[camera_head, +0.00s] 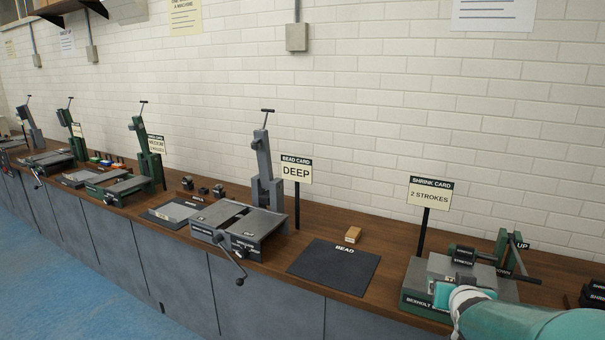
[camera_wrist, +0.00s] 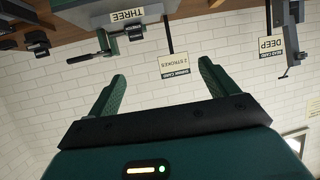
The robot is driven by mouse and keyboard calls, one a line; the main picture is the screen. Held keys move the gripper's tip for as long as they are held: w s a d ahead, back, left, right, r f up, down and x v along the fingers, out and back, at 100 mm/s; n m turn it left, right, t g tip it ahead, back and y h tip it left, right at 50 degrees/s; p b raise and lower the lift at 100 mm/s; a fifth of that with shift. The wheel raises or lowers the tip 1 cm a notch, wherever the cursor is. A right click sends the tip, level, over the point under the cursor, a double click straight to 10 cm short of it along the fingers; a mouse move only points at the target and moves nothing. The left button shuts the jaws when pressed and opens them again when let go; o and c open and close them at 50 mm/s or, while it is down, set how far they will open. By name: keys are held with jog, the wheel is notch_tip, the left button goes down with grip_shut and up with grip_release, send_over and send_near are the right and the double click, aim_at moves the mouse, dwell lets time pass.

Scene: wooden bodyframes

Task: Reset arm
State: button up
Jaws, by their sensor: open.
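My gripper (camera_wrist: 161,88) is open and empty in the wrist view, its two green fingers spread apart with the white brick wall behind them. The wrist view is upside down. In the head view my teal arm reaches in at the lower right corner, in front of the green shrinker machine (camera_head: 450,278). The fingers cannot be made out clearly there. The shrink card (camera_head: 429,195) reading "2 strokes" stands behind that machine, and it also shows in the wrist view (camera_wrist: 174,66).
A wooden bench runs along the wall. It carries a black "BEAD" mat (camera_head: 334,268), a small wooden block (camera_head: 353,235), a grey bead machine (camera_head: 240,222) with a crank, and the "DEEP" bead card (camera_head: 296,170). Several green machines stand further left. Blue floor (camera_head: 60,270) lies clear at the lower left.

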jog(key=s+a+r+n+g+y, duration=0.1)
jog(key=s+a+n+g+y, duration=0.3)
jog(key=s+a, duration=1.6)
jog(key=s+g, duration=0.2)
jog(key=shift+s+r+g+y, duration=0.2)
jog(key=shift+r+g+y, duration=0.1)
jog(key=shift+d, duration=0.1)
